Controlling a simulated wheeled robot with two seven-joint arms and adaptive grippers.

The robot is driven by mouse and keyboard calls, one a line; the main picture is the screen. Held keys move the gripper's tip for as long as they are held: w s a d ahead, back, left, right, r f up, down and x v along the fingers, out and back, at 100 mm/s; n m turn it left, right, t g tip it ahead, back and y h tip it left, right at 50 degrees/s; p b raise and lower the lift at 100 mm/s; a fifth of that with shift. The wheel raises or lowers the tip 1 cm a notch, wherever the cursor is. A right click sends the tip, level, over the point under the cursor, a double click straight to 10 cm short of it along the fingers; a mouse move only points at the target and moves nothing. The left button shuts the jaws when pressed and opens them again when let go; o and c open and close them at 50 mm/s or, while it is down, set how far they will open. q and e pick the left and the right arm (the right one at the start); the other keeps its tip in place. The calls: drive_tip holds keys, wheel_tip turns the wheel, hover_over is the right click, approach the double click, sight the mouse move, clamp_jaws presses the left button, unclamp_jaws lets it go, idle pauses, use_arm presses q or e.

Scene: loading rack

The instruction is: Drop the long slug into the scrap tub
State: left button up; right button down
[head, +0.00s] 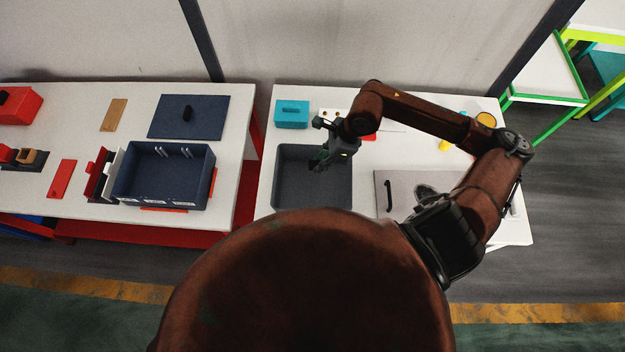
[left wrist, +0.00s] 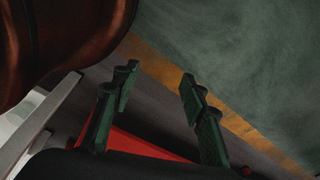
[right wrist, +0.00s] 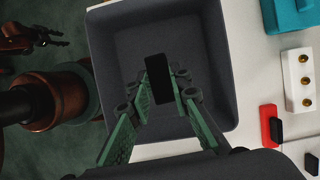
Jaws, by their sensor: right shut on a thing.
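The long slug (right wrist: 158,80) is a black block in the right wrist view. My right gripper (right wrist: 158,88) is shut on it, with a green finger on either side. The open dark grey scrap tub (head: 290,196) stands on the right-hand table, and my right gripper (head: 320,146) is over it in the head view. In the right wrist view the slug appears against the inside of the tub (right wrist: 112,35); its height above the floor is unclear. I cannot make out the slug in the head view. My left gripper (left wrist: 157,82) is open and empty, away from the tables.
A teal box (head: 291,113) stands behind the tub, and a white block with brass-coloured studs (right wrist: 298,80) beside it. A grey panel with a black handle (head: 388,196) is to the right. A blue-grey bin (head: 160,190) stands on the left-hand table.

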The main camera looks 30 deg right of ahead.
drive_tip(key=shift+m, duration=0.3)
drive_tip(key=shift+s+f+b, duration=0.1)
drive_tip(key=shift+f+b, duration=0.2)
drive_tip(key=shift+f, duration=0.4)
wheel_tip(320, 180, down, 3)
drive_tip(key=shift+b, duration=0.55)
use_arm(q)
drive_tip(key=shift+s+f, duration=0.9)
drive_tip(key=shift+f, duration=0.25)
use_arm(e)
drive_tip(key=shift+f, duration=0.7)
drive_tip(key=c, duration=1.9)
unclamp_jaws()
drive_tip(key=shift+o, duration=1.1)
